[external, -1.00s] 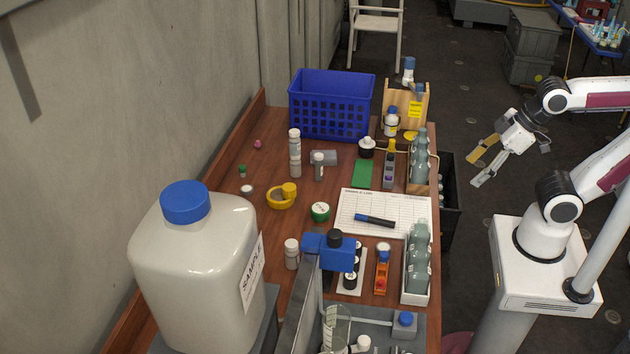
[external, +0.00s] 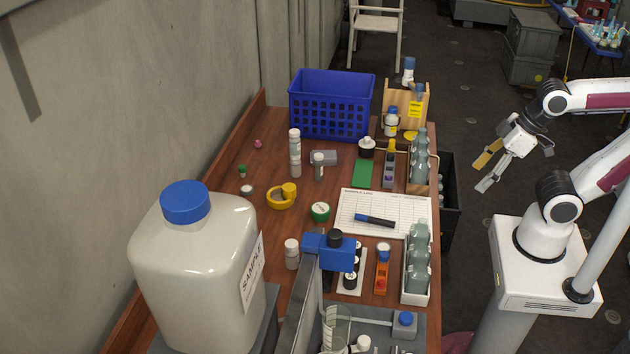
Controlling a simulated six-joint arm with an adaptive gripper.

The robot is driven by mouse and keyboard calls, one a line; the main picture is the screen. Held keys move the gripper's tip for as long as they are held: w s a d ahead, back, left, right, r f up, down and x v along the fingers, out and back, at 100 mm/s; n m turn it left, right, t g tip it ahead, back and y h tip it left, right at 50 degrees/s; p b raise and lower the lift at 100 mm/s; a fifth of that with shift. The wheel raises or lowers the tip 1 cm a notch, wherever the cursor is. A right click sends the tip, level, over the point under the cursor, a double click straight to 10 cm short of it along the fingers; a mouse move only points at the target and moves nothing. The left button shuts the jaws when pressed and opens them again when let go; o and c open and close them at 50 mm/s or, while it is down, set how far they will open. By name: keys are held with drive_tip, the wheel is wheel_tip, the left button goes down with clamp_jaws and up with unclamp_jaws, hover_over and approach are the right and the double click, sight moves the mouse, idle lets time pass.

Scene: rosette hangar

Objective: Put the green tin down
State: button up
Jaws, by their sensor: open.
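The green tin (external: 320,212), a low round tin with a white label or lid on top, rests flat on the wooden table, left of the white printed sheet. My gripper (external: 481,177) is open and empty, above the dark floor to the right of the table. It is well apart from the tin, with its yellow and grey fingers pointing down and left.
A yellow tape-like ring (external: 281,199) lies left of the tin, and a marker (external: 374,220) lies on the sheet (external: 360,203). Trays of grey bottles (external: 417,262) line the table's right edge. A blue basket (external: 330,105) stands at the back. A large jug (external: 195,270) fills the front left.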

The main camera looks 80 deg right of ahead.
wheel_tip(320, 180, down, 2)
drive_tip(key=g, duration=0.1)
drive_tip(key=m+t+y, duration=0.1)
drive_tip(key=m+y, duration=0.4)
drive_tip(key=m, duration=1.8)
approach(318, 208)
drive_tip(key=s+a+f, duration=0.1)
drive_tip(key=s, duration=0.1)
drive_tip(key=s+a+f, duration=0.1)
drive_tip(key=s+f, duration=0.1)
drive_tip(key=s+a+f, duration=0.1)
drive_tip(key=s+a, duration=0.1)
drive_tip(key=shift+s+f, duration=0.2)
drive_tip(key=shift+f, duration=0.1)
drive_tip(key=w+m+t, duration=0.1)
drive_tip(key=w+m, duration=0.1)
drive_tip(key=w+d+r+m, duration=0.1)
drive_tip(key=m, duration=0.1)
drive_tip(key=w+d+r+m+t, duration=0.1)
drive_tip(key=w+m, duration=0.1)
drive_tip(key=shift+w+d+r+t, duration=0.1)
drive_tip(key=shift+w+d+t, duration=0.15)
drive_tip(key=shift+w+t, duration=0.1)
drive_tip(key=shift+d+m+h, duration=0.1)
drive_tip(key=shift+m+h, duration=0.2)
drive_tip(key=shift+m, duration=0.1)
drive_tip(key=shift+x, duration=1.35)
